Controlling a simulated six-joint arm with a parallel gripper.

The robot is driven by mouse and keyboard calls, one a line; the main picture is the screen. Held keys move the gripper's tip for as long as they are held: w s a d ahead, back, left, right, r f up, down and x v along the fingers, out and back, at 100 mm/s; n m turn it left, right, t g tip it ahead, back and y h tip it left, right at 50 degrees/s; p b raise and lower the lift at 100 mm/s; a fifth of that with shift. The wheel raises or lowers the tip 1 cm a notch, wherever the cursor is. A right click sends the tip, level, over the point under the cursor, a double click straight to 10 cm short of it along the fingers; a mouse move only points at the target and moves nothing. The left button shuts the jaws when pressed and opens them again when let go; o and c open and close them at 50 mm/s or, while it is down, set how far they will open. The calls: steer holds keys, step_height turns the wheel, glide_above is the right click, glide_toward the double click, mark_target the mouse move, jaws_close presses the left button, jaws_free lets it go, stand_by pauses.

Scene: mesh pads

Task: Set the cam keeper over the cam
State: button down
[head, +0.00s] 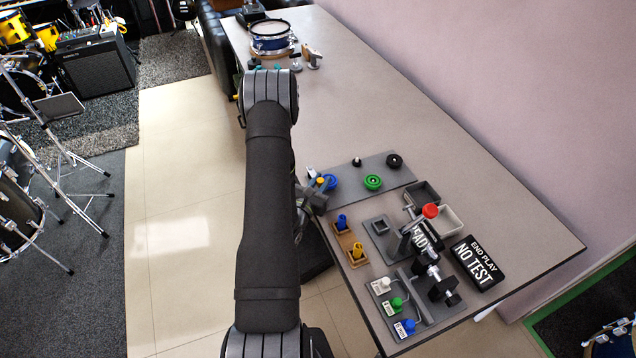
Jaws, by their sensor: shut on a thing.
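My gripper (314,198) is at the left end of a grey mat (345,193), partly hidden by my dark arm. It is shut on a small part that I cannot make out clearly. A blue round piece (330,182) and a small yellow bit (320,181) show right beside the fingers. On the mat are a green round piece (373,182), a black ring (394,160) and a small black and white piece (357,162). I cannot tell which piece is the cam or the cam keeper.
A tan holder (348,238) carries blue and yellow pegs. Right of it are a grey socket block (380,227), a red-knobbed clamp (430,211), dark (424,190) and pale (449,219) bins and a black "END PLAY NO TEST" sign (479,263). Labelled plugs stand in front. The table's middle is clear.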

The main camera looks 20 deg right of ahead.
steer(key=shift+d, duration=0.1)
stand_by(0.4)
steer(key=c, duration=1.3)
jaws_free()
steer(key=v, duration=1.7)
steer(key=shift+s, duration=0.25)
